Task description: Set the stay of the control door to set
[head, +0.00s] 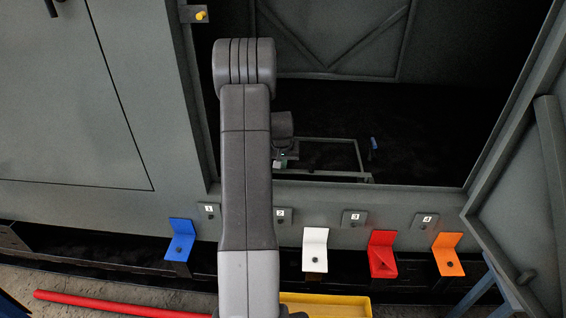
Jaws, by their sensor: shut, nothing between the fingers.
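A grey door (514,190) stands open at the right of the dark enclosure opening. A thick grey bar (549,150) runs along it and may be its stay; I cannot tell its setting. My arm rises through the middle and bends over into the opening. My gripper (283,158) is partly visible just right of the arm, low in the opening, and it is shut and empty. Its fingertips are small and dark. A thin grey rectangular frame (358,158) lies beside it, and a small blue-tipped piece (374,143) stands to the right.
Numbered plates (354,218) line the sill. Below are blue (180,240), white (315,250), red (382,254) and orange (447,254) brackets. A yellow tray (325,304) and red bar (120,304) lie low. A closed panel (70,95) is at left; a yellow knob (200,16) is above.

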